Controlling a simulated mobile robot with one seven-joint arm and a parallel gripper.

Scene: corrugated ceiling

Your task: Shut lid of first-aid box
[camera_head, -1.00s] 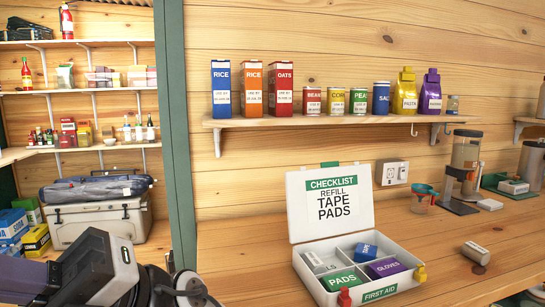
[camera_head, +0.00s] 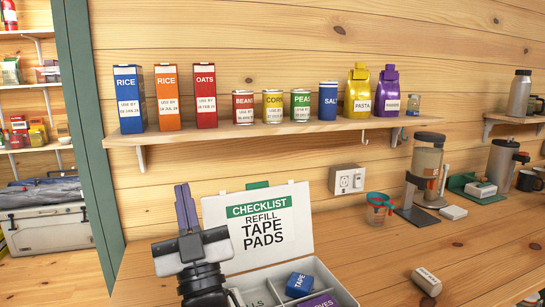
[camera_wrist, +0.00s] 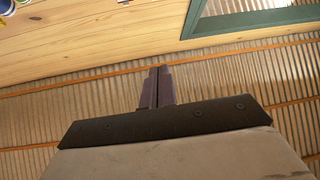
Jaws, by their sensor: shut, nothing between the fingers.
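The first-aid box (camera_head: 345,295) stands on the wooden counter at the bottom of the head view, cut off by the frame edge. Its white lid (camera_head: 299,215) stands open and upright at the back, with a green-headed checklist on its inner face. Inside are compartments with a blue tape pack (camera_head: 299,284) and a purple gloves pack (camera_head: 320,302). My gripper (camera_head: 186,207) is in front of the lid's left edge in the head view, pointing up, shut and empty. In the wrist view its fingers (camera_wrist: 157,86) are together and point toward the corrugated ceiling.
A shelf (camera_head: 260,131) with boxes, cans and pouches runs along the wall above the lid.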

